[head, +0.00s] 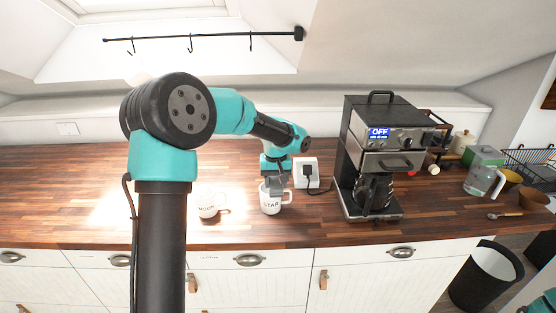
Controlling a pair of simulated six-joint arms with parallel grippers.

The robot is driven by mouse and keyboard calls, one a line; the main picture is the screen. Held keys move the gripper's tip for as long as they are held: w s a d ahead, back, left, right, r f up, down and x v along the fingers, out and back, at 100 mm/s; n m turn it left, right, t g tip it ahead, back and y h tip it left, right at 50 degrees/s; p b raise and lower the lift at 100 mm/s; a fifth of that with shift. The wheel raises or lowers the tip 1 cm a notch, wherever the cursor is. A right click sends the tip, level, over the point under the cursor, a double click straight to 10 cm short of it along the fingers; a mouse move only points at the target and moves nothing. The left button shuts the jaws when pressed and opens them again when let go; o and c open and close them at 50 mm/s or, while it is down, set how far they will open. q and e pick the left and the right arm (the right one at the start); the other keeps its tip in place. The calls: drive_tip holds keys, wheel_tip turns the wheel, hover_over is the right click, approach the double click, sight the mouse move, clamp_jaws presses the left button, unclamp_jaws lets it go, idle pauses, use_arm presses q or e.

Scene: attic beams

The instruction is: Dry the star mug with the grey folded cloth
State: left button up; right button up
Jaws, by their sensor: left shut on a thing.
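The white star mug (269,205), marked "STAR", stands upright on the wooden counter with its handle to the right. My left gripper (275,183) reaches down from above to the mouth of this mug. It is shut on a small grey thing that looks like the grey folded cloth (276,187), at the mug's rim. Fingers and cloth are small and hard to tell apart here, and the mug's inside is hidden. My right gripper is not in view.
A white mug marked "MOON" (207,208) stands left of the star mug. A socket box (306,172) with a plug is close behind right. A coffee machine (382,130) with a glass pot stands further right. The counter's far left is clear.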

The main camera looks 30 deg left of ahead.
use_arm(q)
drive_tip(key=shift+w+d+r, duration=0.1)
drive_tip(key=shift+d+r, duration=0.1)
drive_tip(key=shift+d, duration=0.1)
drive_tip(key=shift+r, duration=3.8)
